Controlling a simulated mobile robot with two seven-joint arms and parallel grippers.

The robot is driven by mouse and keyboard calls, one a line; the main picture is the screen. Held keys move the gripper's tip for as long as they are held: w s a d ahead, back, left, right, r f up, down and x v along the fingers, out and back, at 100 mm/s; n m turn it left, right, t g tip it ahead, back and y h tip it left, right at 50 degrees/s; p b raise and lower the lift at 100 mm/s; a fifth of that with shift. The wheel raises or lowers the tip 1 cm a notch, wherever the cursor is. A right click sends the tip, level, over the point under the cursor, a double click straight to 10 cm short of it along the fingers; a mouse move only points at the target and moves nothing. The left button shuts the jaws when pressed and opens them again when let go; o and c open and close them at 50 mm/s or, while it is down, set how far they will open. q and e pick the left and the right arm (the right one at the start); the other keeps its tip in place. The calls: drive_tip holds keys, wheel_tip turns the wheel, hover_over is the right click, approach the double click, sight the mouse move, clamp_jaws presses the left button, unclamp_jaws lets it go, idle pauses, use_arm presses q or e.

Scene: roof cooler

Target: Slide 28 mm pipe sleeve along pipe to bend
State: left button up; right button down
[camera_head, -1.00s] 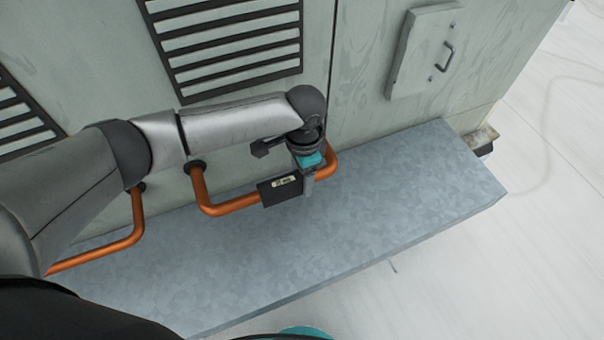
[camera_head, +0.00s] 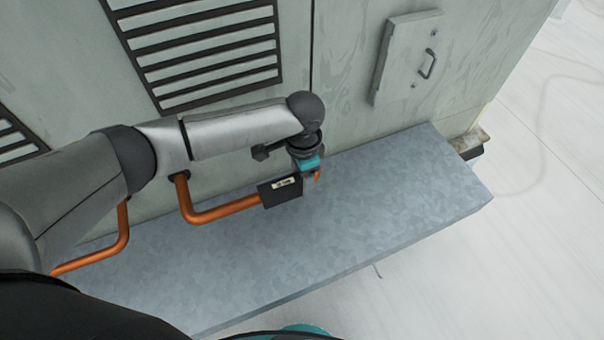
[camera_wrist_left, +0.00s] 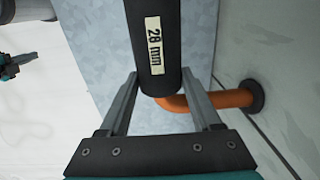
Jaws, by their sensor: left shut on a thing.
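The 28 mm pipe sleeve (camera_head: 280,191) is a black tube with a pale label, around the front run of a copper pipe (camera_head: 225,209). It also shows in the left wrist view (camera_wrist_left: 157,50), its label reading "28 mm". My left gripper (camera_head: 308,172) is shut on the sleeve near its right end; its fingers (camera_wrist_left: 160,80) lie either side of it. The pipe's right bend (camera_wrist_left: 178,103) shows just past the sleeve's end in the wrist view and is mostly hidden by the gripper in the head view. A dark and teal part, likely my right gripper (camera_wrist_left: 10,66), shows at the wrist view's left edge.
The pipe runs above a galvanized ledge (camera_head: 400,200) before a grey-green cabinet wall (camera_head: 345,110) with louvres (camera_head: 205,50) and a handled hatch (camera_head: 405,60). Another copper pipe (camera_head: 110,245) is at left. The ledge's right part is clear.

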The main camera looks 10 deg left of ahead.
use_arm(q)
drive_tip(key=shift+a, duration=0.1)
drive_tip(key=o, duration=1.4)
wheel_tip(320, 180, up, 15)
drive_tip(key=shift+s+d, duration=0.2)
drive_tip(key=shift+s, duration=0.15)
